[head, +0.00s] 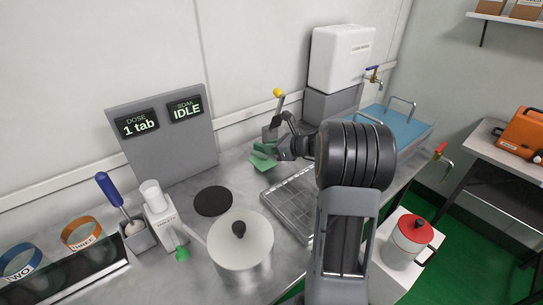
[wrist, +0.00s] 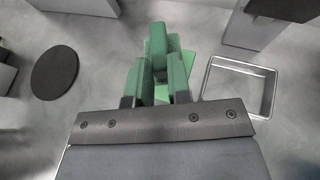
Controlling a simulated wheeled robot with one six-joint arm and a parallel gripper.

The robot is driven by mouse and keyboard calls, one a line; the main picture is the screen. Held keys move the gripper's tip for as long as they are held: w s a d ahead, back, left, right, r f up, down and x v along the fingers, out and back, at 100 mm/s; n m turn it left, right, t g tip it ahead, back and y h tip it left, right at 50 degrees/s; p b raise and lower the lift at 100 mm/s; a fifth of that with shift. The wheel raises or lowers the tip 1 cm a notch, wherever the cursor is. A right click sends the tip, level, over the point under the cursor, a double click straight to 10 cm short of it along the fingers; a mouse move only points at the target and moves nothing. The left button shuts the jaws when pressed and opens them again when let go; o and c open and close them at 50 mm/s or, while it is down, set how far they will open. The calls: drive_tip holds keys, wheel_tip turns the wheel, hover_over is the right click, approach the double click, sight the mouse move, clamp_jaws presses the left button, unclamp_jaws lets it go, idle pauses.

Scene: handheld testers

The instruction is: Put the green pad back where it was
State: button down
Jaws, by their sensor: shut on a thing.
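The green pad (head: 262,151) is at the end of my gripper (head: 276,149), over the back of the steel counter. In the wrist view my gripper (wrist: 157,78) is shut on the green pad (wrist: 157,42), which stands up between the fingertips. The fingertips look green too, so their border with the pad is hard to tell. A flat green patch (head: 262,165) lies below and shows partly behind the pad in the wrist view (wrist: 189,52). I cannot tell whether the pad touches it.
A grey holder with a yellow-knobbed lever (head: 278,100) stands just behind my gripper. A steel drain tray (head: 290,200) is in front, a black disc (head: 213,201) to the left, and a lidded pot (head: 241,245) nearer. A white tank (head: 342,58) stands at the back right.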

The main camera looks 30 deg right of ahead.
drive_tip(key=shift+f+b, duration=0.35)
drive_tip(key=shift+f, duration=1.1)
drive_tip(key=shift+f, duration=0.2)
drive_tip(key=c, duration=1.1)
unclamp_jaws()
drive_tip(key=shift+r, duration=0.2)
drive_tip(key=shift+s+d+r, duration=0.15)
drive_tip(key=shift+s+d, duration=0.05)
drive_tip(key=shift+s, duration=0.1)
drive_tip(key=p+v, duration=0.2)
drive_tip(key=v, duration=0.9)
drive_tip(key=shift+s, duration=0.2)
